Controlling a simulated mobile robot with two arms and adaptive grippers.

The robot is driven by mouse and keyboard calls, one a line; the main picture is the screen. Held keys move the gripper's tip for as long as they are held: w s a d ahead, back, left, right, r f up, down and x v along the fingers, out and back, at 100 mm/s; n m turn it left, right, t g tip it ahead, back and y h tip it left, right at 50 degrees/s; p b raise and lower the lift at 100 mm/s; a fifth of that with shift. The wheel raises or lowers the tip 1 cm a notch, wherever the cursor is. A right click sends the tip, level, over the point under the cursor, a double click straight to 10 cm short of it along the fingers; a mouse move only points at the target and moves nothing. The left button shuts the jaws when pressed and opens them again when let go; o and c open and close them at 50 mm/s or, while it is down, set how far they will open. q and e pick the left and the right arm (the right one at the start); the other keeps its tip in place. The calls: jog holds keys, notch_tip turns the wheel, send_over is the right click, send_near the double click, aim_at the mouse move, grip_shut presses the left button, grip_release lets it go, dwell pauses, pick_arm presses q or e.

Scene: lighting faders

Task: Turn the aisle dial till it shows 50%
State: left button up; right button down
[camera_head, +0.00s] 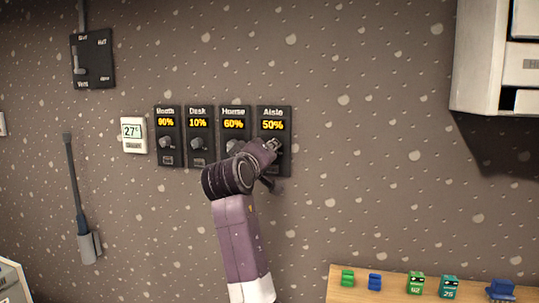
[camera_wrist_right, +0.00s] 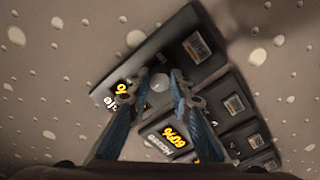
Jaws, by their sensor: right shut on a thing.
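The aisle panel (camera_head: 274,112) is a dark plate at the right end of a row on the wall. Its amber display reads 50%. My right gripper (camera_head: 273,146) reaches up to it and is shut on the aisle dial, which the gripper largely hides in the head view. In the right wrist view the pale round dial (camera_wrist_right: 160,82) sits between the two fingertips, and part of the panel's display is covered by a finger. My left gripper is not in view.
Left of the aisle panel are the house panel (camera_head: 235,111) at 60%, the desk panel (camera_head: 200,122) at 10% and the booth panel (camera_head: 166,122) at 90%. A white thermostat (camera_head: 133,134) is beside them. A wooden shelf (camera_head: 375,292) with small coloured items is lower right.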

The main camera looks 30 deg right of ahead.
jog(key=shift+f+m, duration=0.15)
jog(key=shift+m, duration=0.15)
jog(key=c, duration=1.7)
grip_release()
jog(key=v, duration=1.2)
